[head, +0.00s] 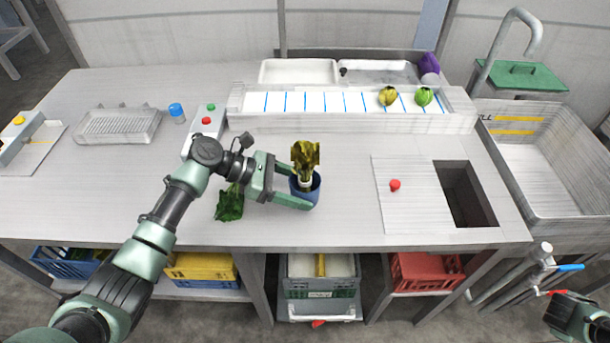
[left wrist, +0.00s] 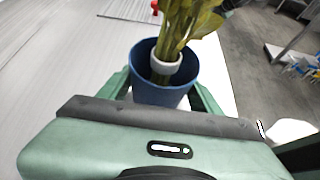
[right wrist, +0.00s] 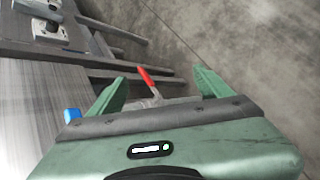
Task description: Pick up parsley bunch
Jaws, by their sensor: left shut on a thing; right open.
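A dark green leafy bunch (head: 230,203), which looks like parsley, lies on the table just below my left gripper's wrist. My left gripper (head: 299,188) is shut on a blue cup (head: 306,192), one finger on each side. A yellow-green leafy bunch (head: 305,157) with a white band stands upright in the cup. The left wrist view also shows the cup (left wrist: 165,85) between the fingers and the banded stems (left wrist: 183,28). My right gripper (right wrist: 160,82) is open and empty, out past the table at lower right.
A white rack with blue lines (head: 335,103) holds two round greens at its right end. A white board with a red knob (head: 410,205) lies beside a dark opening (head: 465,195). A sink (head: 550,165) is at right. The table's left front is clear.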

